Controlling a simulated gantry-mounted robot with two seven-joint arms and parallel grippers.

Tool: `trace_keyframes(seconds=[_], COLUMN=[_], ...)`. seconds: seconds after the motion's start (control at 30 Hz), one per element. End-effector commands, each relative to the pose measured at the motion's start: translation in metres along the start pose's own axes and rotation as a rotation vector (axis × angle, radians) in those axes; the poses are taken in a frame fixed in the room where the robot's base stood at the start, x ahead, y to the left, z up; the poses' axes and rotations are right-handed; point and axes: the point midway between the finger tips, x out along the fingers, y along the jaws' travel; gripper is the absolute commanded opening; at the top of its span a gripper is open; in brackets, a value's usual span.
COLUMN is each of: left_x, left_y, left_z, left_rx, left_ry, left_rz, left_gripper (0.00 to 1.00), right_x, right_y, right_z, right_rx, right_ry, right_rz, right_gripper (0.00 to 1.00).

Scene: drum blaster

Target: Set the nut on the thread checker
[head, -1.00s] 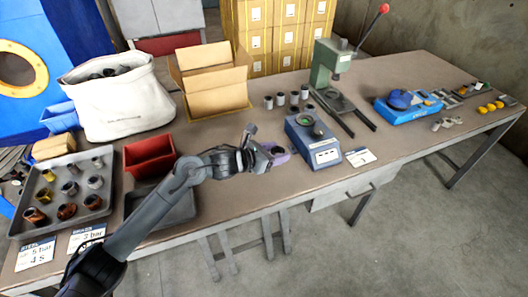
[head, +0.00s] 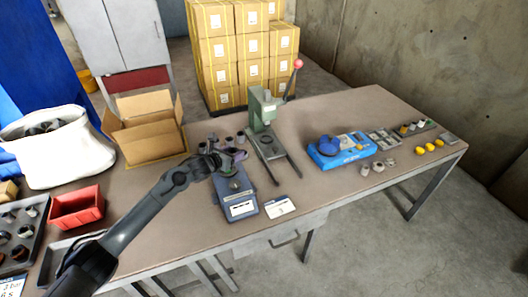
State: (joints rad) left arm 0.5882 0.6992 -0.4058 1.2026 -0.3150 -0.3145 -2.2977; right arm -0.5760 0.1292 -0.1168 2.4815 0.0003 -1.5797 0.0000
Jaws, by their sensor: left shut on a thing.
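The thread checker (head: 240,209) is a blue box on the table with a white label on its front and a round dark fitting (head: 229,186) on top. My left gripper (head: 232,159) is shut on a purplish nut (head: 238,154) over the checker's back end. The nut is small and partly covered by the fingers. I cannot tell its exact height above the checker. My right gripper is not in view.
A green press (head: 262,112) with a red-knobbed lever stands just right of the checker. Several grey cylinders stand behind the gripper. A white card (head: 280,207) lies to the checker's right. An open cardboard box (head: 150,136) and a red bin (head: 77,207) are on the left.

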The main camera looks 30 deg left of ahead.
Motion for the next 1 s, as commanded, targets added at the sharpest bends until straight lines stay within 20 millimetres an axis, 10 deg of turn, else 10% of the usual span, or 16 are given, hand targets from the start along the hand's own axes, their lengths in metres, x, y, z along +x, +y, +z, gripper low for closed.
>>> trace_keyframes(seconds=[0.23,1.0], left_x=[-0.011,0.01], left_y=[0.015,0.014], left_z=[-0.005,-0.056], left_rx=[-0.007,-0.007], left_ry=[-0.001,-0.002], left_rz=[0.015,0.013], left_gripper=[0.15,0.15], right_x=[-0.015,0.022], right_y=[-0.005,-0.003], right_z=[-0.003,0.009], right_rx=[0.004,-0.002], right_ry=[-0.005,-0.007], right_rz=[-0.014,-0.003], right_gripper=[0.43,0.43])
